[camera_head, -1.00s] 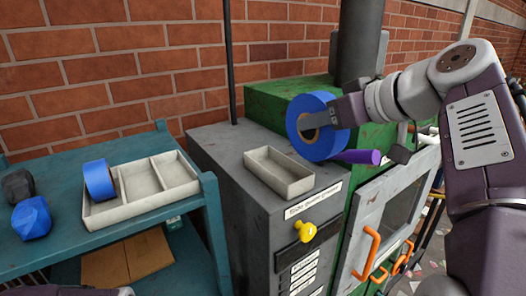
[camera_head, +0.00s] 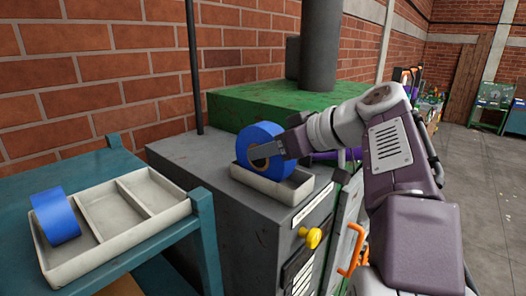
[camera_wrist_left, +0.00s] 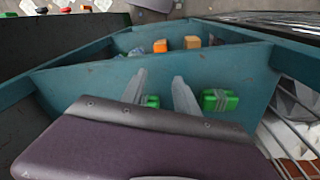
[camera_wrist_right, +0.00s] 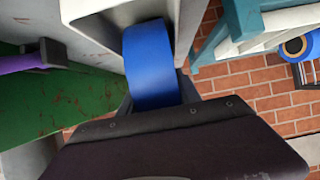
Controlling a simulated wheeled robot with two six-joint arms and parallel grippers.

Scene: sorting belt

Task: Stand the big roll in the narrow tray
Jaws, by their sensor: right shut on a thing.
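The big blue roll (camera_head: 262,137) is upright on its edge, and its lower part is hidden behind the front wall of the pale narrow tray (camera_head: 268,186). I cannot tell whether it touches the tray floor. My right gripper (camera_head: 270,151) is shut on the roll's ring, with a finger at its hole. In the right wrist view the roll (camera_wrist_right: 152,62) is within the tray's walls (camera_wrist_right: 88,18). My left gripper (camera_wrist_left: 160,78) is open and empty above a teal shelf in the left wrist view; it is out of the head view.
The narrow tray stands on a grey cabinet (camera_head: 180,155). A green block (camera_head: 225,104) is behind it. At left, a teal bench (camera_head: 20,195) bears a three-part tray (camera_head: 150,222) with another blue roll (camera_head: 55,215) in its left compartment. A yellow knob (camera_head: 314,238) juts from the cabinet front.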

